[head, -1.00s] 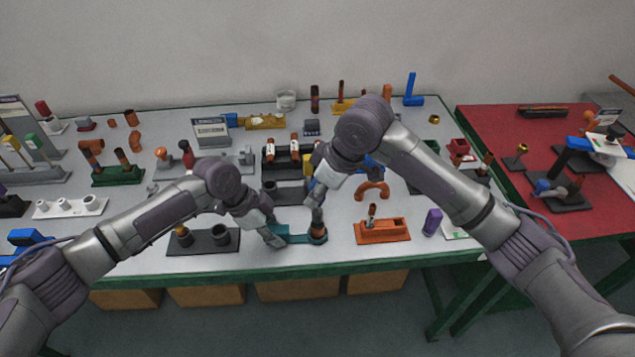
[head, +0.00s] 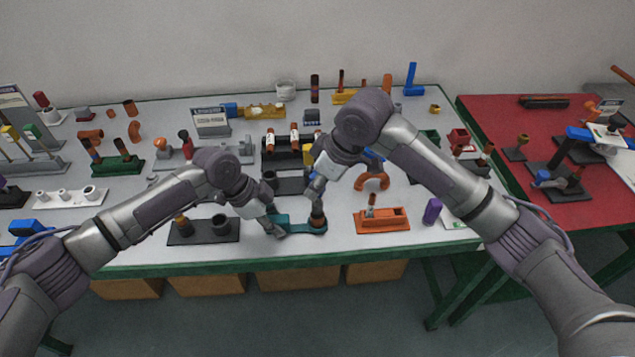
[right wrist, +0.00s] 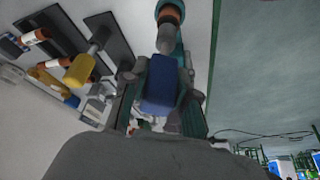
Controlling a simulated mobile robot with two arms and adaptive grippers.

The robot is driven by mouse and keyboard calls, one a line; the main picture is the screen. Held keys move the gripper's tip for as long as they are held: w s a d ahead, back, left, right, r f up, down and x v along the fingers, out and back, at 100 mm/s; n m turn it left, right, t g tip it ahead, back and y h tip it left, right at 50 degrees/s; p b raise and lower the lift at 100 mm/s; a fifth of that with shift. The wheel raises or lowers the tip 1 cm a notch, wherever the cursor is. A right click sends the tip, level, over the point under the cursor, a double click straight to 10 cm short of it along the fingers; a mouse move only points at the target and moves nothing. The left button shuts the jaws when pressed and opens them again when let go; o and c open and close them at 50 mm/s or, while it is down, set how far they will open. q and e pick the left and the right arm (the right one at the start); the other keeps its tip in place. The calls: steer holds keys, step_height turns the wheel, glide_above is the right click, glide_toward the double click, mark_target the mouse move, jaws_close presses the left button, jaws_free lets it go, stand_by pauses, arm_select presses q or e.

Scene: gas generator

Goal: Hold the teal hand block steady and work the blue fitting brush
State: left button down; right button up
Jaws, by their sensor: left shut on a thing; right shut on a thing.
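The teal hand block (head: 297,226) lies near the front edge of the grey table, with a copper-coloured fitting (head: 317,222) upright at its right end. My left gripper (head: 274,226) is shut on the block's left end. My right gripper (head: 317,200) is above the fitting, shut on the blue fitting brush (right wrist: 161,85). In the right wrist view the brush's blue handle is between the fingers, and its grey head (right wrist: 169,40) points at the fitting (right wrist: 172,13). Whether the head is inside the fitting's mouth I cannot tell. The head view largely hides the brush behind the gripper.
A dark plate with posts (head: 204,231) stands left of the left gripper. An orange tray (head: 382,220) and a purple cylinder (head: 432,211) stand to the right. Black holders (head: 290,185) crowd close behind. A narrow strip of table is free in front.

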steer(key=shift+f, duration=0.1)
stand_by(0.3)
steer(key=shift+f, duration=1.1)
